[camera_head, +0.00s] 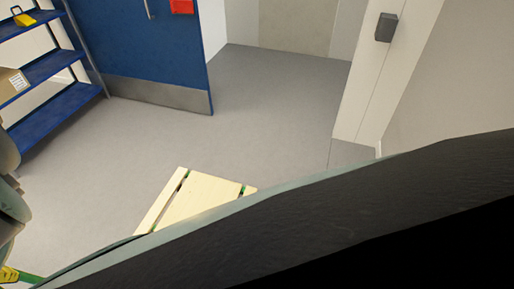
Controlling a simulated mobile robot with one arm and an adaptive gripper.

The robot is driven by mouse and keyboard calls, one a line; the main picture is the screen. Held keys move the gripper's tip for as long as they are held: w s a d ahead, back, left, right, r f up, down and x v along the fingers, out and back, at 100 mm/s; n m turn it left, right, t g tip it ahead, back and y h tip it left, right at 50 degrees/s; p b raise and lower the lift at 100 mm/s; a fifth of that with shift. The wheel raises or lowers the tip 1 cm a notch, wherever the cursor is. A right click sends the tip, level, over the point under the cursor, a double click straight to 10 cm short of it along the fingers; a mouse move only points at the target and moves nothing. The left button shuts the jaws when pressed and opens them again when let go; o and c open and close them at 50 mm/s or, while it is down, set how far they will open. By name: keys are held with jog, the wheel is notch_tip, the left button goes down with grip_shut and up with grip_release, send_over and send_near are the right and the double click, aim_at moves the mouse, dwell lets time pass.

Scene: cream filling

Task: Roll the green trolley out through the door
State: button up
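Pale wooden boards (203,200) with small green bits at their edges show low in the middle; they look like part of the green trolley. The rest of it is hidden behind a large dark shape across the lower right, which looks like part of my own body. A green strip (28,278) and a yellow piece show at the bottom left corner; I cannot tell whether they belong to the trolley. The blue door (140,45) stands open at the upper left, with a grey kick plate along its bottom. My gripper is not in view.
The doorway opening lies between the door's edge and a white frame (365,90) on the right, with a dark grey box (386,27) on it. Blue shelves (55,112) stand at the left, holding a cardboard box (10,85). The grey floor (270,110) between is clear.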

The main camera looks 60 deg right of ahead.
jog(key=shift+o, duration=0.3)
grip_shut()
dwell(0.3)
